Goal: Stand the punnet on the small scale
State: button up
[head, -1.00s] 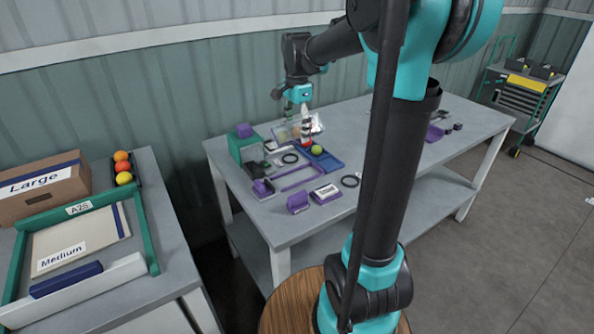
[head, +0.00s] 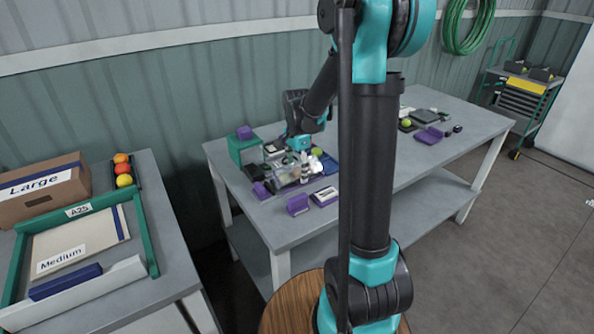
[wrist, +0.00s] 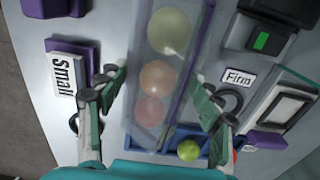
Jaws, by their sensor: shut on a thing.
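A clear punnet (wrist: 150,60) with a green, an orange and a pink tomato visible in it is between the fingers of my gripper (wrist: 155,100), which is shut on it. In the head view the punnet (head: 288,176) is low over the near left part of the grey table, below my gripper (head: 303,168). Whether its base touches anything is hidden. A dark device with a green display (wrist: 261,42) is to the right of the punnet in the wrist view. I cannot tell for certain which item is the small scale.
A "Small" label in a purple holder (wrist: 68,75) lies left of the punnet; a "Firm" label (wrist: 238,77) lies right. A blue tray (wrist: 185,133) with a green tomato is close by. A green box (head: 243,149) stands behind. The table's middle is partly hidden by my arm.

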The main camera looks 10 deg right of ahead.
jog(key=shift+f, duration=0.2)
jog(key=o, duration=1.1)
jog(key=shift+r, duration=0.1)
